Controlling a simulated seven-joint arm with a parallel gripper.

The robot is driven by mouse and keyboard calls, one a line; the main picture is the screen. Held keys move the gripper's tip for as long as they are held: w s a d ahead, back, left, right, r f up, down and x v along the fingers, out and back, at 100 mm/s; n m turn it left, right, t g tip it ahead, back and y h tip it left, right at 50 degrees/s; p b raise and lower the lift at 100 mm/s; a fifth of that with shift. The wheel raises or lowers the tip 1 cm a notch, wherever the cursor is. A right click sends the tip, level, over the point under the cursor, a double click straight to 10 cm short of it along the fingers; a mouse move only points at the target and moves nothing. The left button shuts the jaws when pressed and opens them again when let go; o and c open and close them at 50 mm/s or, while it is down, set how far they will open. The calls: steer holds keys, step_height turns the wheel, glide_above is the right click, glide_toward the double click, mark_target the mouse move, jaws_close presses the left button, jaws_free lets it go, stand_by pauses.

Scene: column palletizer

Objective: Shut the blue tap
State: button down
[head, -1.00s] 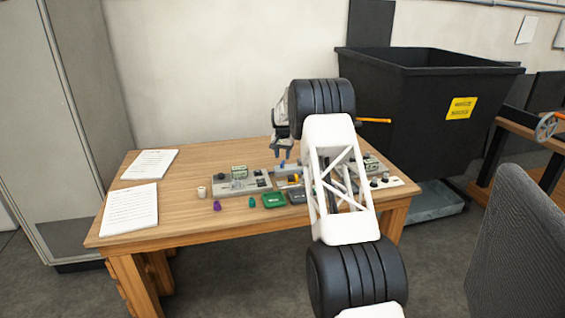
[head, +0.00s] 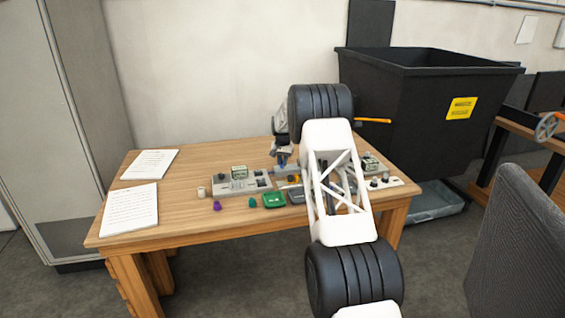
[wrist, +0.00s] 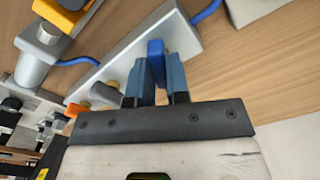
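The blue tap's flat upright handle (wrist: 156,60) shows in the wrist view on a grey block (wrist: 116,70), which has a blue hose (wrist: 205,11) at its far end. My gripper (wrist: 157,75) has one finger on each side of the handle, very close to it. Whether the fingers press on the handle cannot be told. In the head view my gripper (head: 283,156) is low over the back of the row of devices, and the tap is mostly hidden behind it and my arm.
A grey fitting with a yellow part (wrist: 62,15) stands at upper left.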

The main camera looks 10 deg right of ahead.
steer(key=shift+n, duration=2.8)
steer(key=c, duration=1.1)
jaws_free()
steer(key=shift+r, duration=3.85)
